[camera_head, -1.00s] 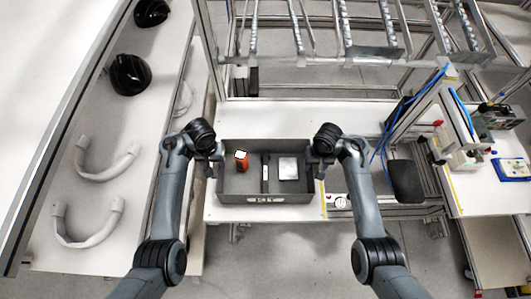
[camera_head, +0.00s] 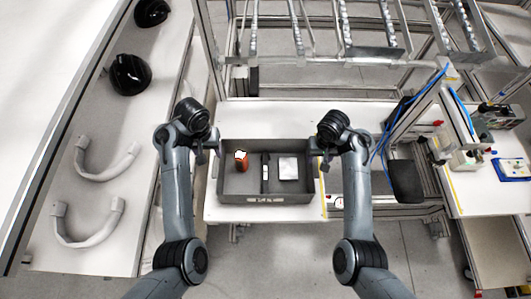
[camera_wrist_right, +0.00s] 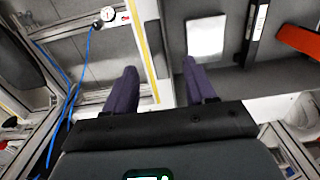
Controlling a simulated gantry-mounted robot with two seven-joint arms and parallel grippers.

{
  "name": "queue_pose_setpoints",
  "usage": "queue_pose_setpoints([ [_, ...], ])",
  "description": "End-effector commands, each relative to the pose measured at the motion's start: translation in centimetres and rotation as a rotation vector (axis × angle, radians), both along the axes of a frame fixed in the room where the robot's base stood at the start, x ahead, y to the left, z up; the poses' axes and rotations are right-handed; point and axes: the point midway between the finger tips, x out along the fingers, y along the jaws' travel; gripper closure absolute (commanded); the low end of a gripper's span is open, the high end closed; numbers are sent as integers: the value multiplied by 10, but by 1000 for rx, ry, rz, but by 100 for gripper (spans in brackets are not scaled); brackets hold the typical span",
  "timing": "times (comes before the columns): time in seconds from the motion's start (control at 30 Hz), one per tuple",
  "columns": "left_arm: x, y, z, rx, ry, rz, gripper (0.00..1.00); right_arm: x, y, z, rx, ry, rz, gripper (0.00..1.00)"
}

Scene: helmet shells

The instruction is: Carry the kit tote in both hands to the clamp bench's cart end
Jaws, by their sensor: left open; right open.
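The kit tote (camera_head: 232,197) is a grey open box on the white bench top in the middle of the head view. It holds an orange item (camera_head: 242,163), a dark bar-like piece (camera_head: 265,180) and a whitish flat square (camera_head: 288,168). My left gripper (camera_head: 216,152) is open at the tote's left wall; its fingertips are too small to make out. My right gripper (camera_head: 319,162) is open at the right wall. In the right wrist view its purple fingers (camera_wrist_right: 160,85) are apart, one over the tote's inside and one outside the wall. Contact is not clear.
A rack with metal rails (camera_head: 320,60) stands behind the tote. Blue hoses (camera_head: 380,145) and a fixture (camera_head: 460,155) are at the right. A side table at the left holds black helmet shells (camera_head: 130,74) and pale curved parts (camera_head: 88,225). The bench behind the tote is clear.

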Motion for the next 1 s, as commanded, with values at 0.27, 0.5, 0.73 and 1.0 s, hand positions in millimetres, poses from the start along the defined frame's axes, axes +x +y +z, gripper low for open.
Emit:
queue_pose_setpoints([
  [0.27,0,0,0,0,0,0,42,1,-1,42,-5,-1,-2,45],
  [0.5,0,0,0,0,0,0,42,0,0,56,-2,1,-1,45],
  [0.73,0,0,0,0,0,0,42,0,0,59,0,1,0,45],
  [1.0,0,0,0,0,0,0,42,0,0,59,0,1,0,45],
])
